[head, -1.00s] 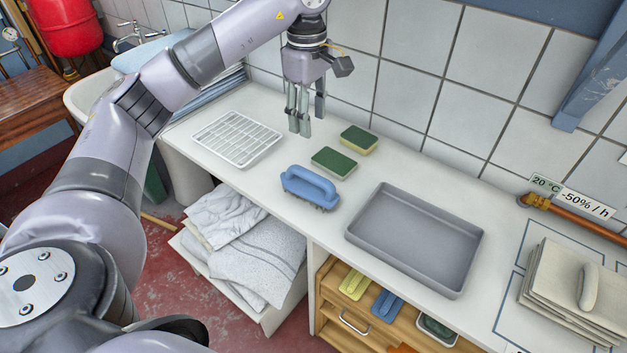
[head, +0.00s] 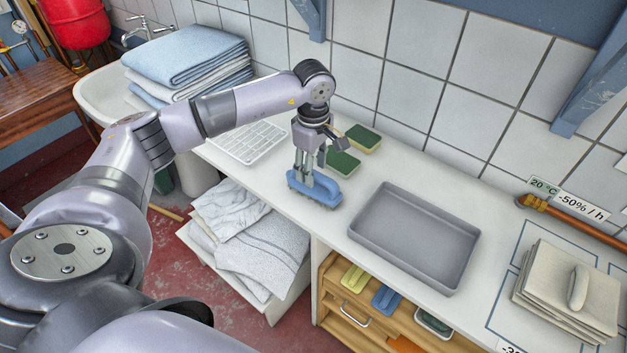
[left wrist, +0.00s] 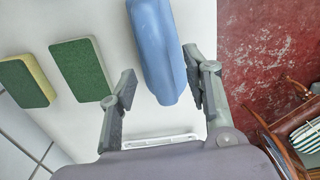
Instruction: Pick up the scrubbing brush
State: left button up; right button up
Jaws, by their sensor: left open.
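The scrubbing brush (head: 314,190) has a blue body and handle and stands on the white counter, near its front edge. My left gripper (head: 308,176) is right over it, fingers pointing down. In the left wrist view the blue handle (left wrist: 160,50) lies between the two open fingers (left wrist: 160,92), with a gap on the left side and a small one on the right. Whether the fingers touch it cannot be told. The bristles are mostly hidden. My right gripper is not seen.
A white rack (head: 250,141) is to the left and a grey tray (head: 415,237) to the right.

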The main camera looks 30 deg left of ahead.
pick_arm(q)
jog(key=shift+f, duration=1.4)
jog(key=shift+c, duration=0.4)
grip_shut()
jog(key=shift+r, duration=0.1)
